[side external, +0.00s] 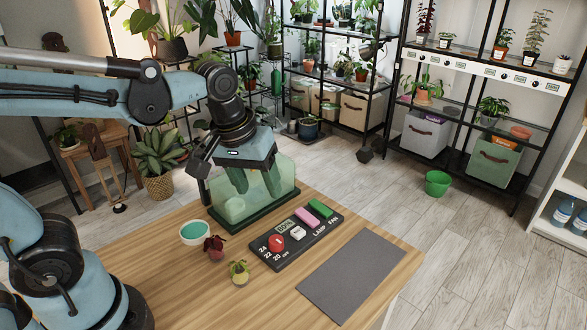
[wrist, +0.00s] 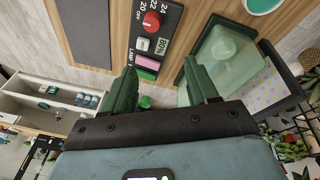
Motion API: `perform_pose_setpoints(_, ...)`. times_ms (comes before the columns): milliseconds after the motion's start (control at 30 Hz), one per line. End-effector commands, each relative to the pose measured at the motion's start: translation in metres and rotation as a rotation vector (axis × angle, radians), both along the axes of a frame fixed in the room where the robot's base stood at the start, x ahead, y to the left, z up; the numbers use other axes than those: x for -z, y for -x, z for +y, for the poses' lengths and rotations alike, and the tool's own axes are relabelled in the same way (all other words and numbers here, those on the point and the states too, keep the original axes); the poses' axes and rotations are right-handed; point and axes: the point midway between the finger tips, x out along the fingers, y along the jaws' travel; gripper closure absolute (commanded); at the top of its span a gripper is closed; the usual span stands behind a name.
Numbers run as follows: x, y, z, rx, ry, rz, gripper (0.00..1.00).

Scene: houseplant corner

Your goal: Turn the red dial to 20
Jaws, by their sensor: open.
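The red dial (side external: 276,243) sits at the left end of a dark control panel (side external: 290,252), beside the numbers 24, 22, 20 and OFF. The dial also shows near the top of the wrist view (wrist: 151,21); I cannot tell which number its mark points to. A white button (side external: 298,232), a pink switch (side external: 307,216) and a green switch (side external: 320,208) share the panel. My gripper (side external: 254,181) is open and empty, in front of the terrarium, above and behind the panel, apart from the dial. Its green fingers show in the wrist view (wrist: 163,80).
A clear green terrarium (side external: 284,178) stands behind the panel. A teal-filled bowl (side external: 195,233), a dark red plant (side external: 214,246) and a small potted cactus (side external: 239,271) stand left of the panel. A flat grey mat (side external: 352,275) lies to its right.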

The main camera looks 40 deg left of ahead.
Motion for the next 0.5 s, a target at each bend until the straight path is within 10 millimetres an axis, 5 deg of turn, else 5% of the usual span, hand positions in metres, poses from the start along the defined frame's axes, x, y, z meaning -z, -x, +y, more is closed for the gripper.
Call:
perform_pose_setpoints(233, 0.003, -0.016, -0.019, -0.246, 0.024, 0.201, 0.42)
perform_pose_setpoints(500, 0.008, -0.019, -0.024, -0.329, 0.018, 0.260, 0.42)
